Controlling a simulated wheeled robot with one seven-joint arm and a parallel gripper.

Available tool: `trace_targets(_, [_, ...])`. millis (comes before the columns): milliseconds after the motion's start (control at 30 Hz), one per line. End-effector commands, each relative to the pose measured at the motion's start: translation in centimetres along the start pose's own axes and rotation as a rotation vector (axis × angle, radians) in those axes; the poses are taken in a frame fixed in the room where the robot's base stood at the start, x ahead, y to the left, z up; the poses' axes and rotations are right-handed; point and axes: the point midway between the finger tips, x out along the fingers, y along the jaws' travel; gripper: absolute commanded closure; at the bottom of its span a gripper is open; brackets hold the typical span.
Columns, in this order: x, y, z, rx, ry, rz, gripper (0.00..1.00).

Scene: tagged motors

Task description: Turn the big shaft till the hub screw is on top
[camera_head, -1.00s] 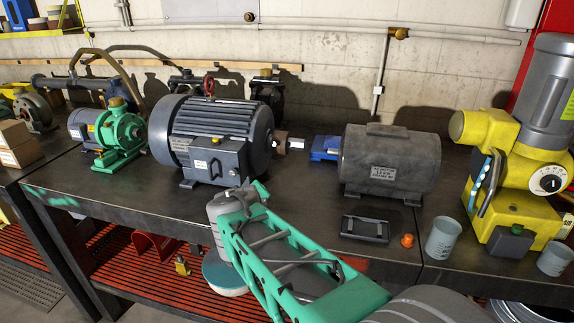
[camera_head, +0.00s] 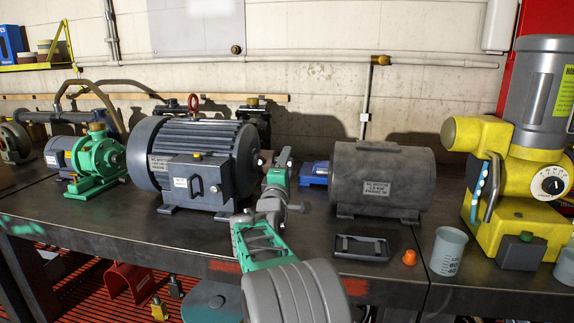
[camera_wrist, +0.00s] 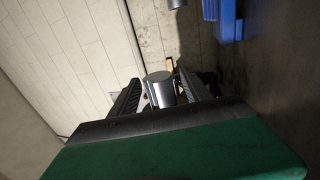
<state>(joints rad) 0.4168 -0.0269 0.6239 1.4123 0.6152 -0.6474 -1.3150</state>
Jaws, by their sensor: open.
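The large grey finned motor (camera_head: 195,165) stands on the bench left of centre in the head view. My gripper (camera_head: 281,160) is just right of its shaft end and covers most of the shaft and hub there. In the wrist view my gripper (camera_wrist: 158,88) is open, with its two dark fingers apart. A grey cylindrical piece (camera_wrist: 160,91), which looks like the shaft, shows between the fingers; I cannot tell whether they touch it. The hub screw cannot be made out in either view.
A dark grey motor (camera_head: 380,180) stands right of my gripper, with a blue vise-like object (camera_head: 313,173) between. A black tray (camera_head: 361,248), orange cap (camera_head: 409,257) and beaker (camera_head: 447,250) lie near the front edge. A green pump (camera_head: 97,165) is left, a yellow machine (camera_head: 485,150) right.

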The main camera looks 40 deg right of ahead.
Motion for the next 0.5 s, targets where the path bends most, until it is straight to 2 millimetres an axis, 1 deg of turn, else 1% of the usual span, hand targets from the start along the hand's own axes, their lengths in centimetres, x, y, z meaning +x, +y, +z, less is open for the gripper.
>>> trace_targets(133, [-0.03,0.01,-0.02,0.001,0.000,0.000,0.44])
trace_targets(167, [-0.03,0.02,-0.02,0.001,0.000,0.000,0.46])
trace_targets(500, [-0.07,0.03,-0.06,0.001,0.001,0.000,0.74])
